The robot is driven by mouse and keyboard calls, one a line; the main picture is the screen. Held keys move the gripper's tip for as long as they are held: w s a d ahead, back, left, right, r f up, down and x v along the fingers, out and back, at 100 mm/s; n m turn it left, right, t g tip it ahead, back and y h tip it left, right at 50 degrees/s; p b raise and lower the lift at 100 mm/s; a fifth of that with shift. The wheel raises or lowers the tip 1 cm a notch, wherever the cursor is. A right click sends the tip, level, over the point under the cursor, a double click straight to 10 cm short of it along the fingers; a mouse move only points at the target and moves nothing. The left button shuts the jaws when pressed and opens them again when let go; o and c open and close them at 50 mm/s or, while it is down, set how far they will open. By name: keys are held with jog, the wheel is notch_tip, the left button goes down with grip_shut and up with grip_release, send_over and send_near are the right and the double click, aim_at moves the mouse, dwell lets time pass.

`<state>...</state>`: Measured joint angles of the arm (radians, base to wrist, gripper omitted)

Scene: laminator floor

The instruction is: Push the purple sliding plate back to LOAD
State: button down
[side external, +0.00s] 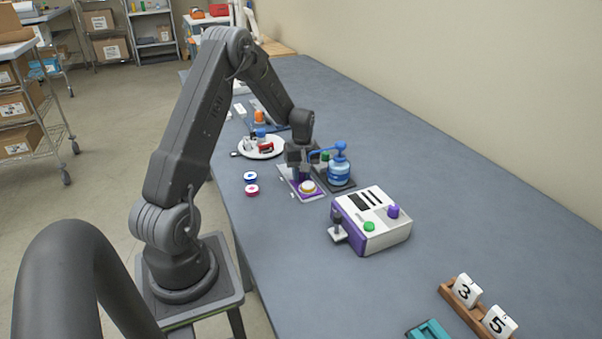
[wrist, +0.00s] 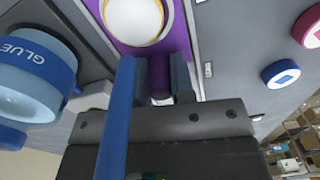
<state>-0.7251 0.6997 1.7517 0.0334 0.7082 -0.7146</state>
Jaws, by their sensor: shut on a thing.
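The purple sliding plate (side external: 313,197) lies on the bench in the side view, with a round white piece in a yellow ring on it. In the wrist view the plate (wrist: 181,42) is at the top, with a purple upright handle (wrist: 160,82) at its near end. My gripper (side external: 296,175) is low over the plate's far end. In the wrist view my gripper (wrist: 160,74) is shut on the handle, with a finger on each side. The LOAD mark is not readable in either view.
A blue glue bottle (side external: 340,172) with a pump stands close beside the plate; its spout reaches toward my gripper. A white and purple machine (side external: 374,222) sits nearer the camera. Blue (side external: 250,177) and pink (side external: 252,190) rolls lie left. A plate of small items (side external: 262,147) is behind.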

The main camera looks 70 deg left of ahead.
jog(key=a, duration=0.9)
jog(key=shift+a, duration=0.25)
jog(key=c, duration=1)
grip_release()
jog(key=r, duration=1.3)
jog(key=shift+w+r, duration=0.2)
jog(key=shift+r, duration=0.2)
jog(key=shift+d, duration=0.1)
